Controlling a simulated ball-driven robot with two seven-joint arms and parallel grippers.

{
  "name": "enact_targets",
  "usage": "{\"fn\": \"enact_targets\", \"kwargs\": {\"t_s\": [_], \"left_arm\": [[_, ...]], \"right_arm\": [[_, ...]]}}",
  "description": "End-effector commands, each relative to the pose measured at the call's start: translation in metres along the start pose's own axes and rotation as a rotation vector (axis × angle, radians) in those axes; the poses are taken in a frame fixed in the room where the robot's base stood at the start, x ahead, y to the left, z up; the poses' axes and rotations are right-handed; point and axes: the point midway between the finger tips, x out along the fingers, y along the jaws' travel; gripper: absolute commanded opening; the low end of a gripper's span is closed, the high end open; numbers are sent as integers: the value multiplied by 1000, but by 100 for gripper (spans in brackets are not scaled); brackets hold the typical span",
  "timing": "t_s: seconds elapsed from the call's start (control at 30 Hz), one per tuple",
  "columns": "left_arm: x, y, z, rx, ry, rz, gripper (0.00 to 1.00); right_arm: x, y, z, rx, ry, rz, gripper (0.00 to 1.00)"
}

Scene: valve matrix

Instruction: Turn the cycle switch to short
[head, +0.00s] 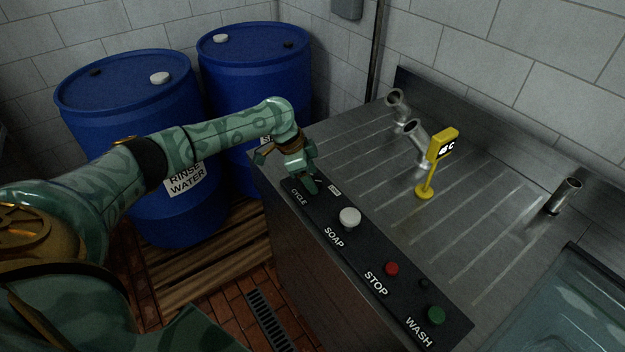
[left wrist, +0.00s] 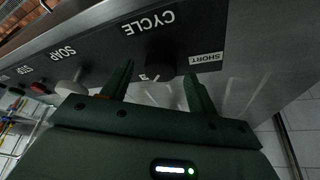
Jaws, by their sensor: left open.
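The cycle switch (left wrist: 160,60) is a dark knob on the black control panel (head: 362,262), below the CYCLE lettering in the left wrist view. A white SHORT label (left wrist: 206,58) lies to its right there, and a small pale mark shows at the knob's lower edge, too unclear to read. My left gripper (head: 308,185) is over the panel's far end and hides the knob in the head view. Its fingers are open, one on each side of the knob in the left wrist view; I cannot tell whether they touch it. My right gripper is not in view.
A white soap knob (head: 349,218), a red stop button (head: 392,269) and a green wash button (head: 436,315) line the panel. Blue barrels (head: 128,85) stand at the left.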

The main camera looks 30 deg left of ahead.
Motion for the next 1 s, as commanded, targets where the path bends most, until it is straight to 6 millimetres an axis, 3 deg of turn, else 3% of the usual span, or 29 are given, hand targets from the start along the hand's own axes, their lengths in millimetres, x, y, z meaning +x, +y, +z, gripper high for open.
{"fn": "enact_targets", "kwargs": {"t_s": [0.1,0.37,0.4,0.57,0.83,1.0], "left_arm": [[9,0,0,1,0,1,59],[10,0,0,1,1,0,59],[10,0,0,1,1,0,56],[10,0,0,1,0,0,14],[8,0,-1,-14,0,-6,14],[6,1,-2,-67,0,-27,14]], "right_arm": [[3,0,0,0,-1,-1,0],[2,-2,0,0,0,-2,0],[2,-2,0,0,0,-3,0],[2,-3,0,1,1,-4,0],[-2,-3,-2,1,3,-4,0],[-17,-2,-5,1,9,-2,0]]}}
